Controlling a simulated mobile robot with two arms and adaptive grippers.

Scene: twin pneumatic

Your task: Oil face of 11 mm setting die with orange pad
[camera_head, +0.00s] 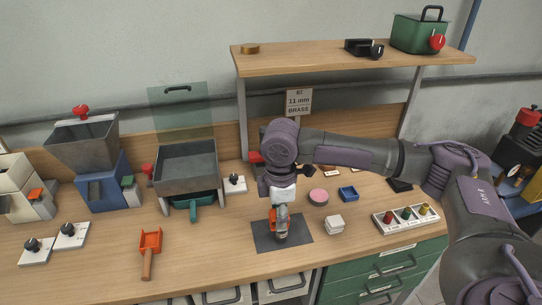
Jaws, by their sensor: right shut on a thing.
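My right gripper (281,208) reaches down over the dark mat (298,230) at the front middle of the bench. It is shut on a small orange thing (273,215), which looks like the orange pad and is partly hidden by the fingers. A small grey piece (282,238) shows just under it on the mat and may be the setting die. I cannot tell whether the two touch. A sign (298,102) above the bench reads "11 mm BRASS". My left gripper is out of view.
A rack of coloured knobs (406,215) stands farther right. An orange scoop (150,250) and hoppers (187,166) are left.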

